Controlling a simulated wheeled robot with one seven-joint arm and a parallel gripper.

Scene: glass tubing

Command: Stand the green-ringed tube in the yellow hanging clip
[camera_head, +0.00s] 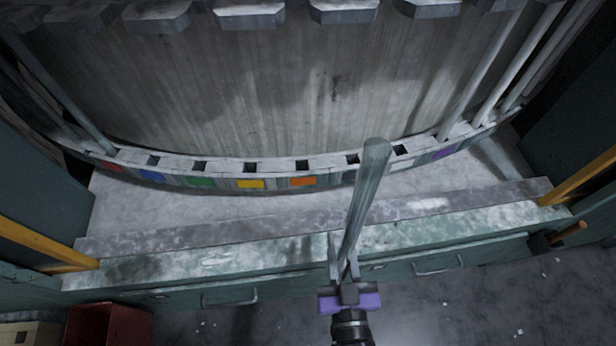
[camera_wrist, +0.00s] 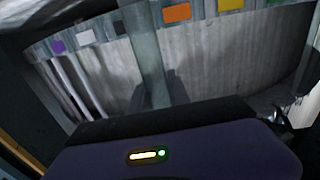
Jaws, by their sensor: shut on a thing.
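My gripper (camera_head: 343,262) is shut on a pale grey-green glass tube (camera_head: 366,190). The tube stands nearly upright, leaning a little right at its top, in front of the curved rack. It also shows in the wrist view (camera_wrist: 148,55), between my fingers (camera_wrist: 157,97). No green ring can be made out on it. The yellow label (camera_head: 250,184) is on the rack's lower rail, below a square hole (camera_head: 250,167), left of the tube. It also shows at the wrist view's top edge (camera_wrist: 229,4). Grey clip blocks (camera_head: 250,13) hang along the top; their colours are hidden.
The curved rail (camera_head: 225,165) also bears red, blue, green, orange (camera_head: 303,181) and purple labels. Several tubes (camera_head: 520,65) stand at the right and one (camera_head: 65,95) at the left. A ledge with drawers (camera_head: 230,294) lies in front. A red box (camera_head: 108,325) is lower left.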

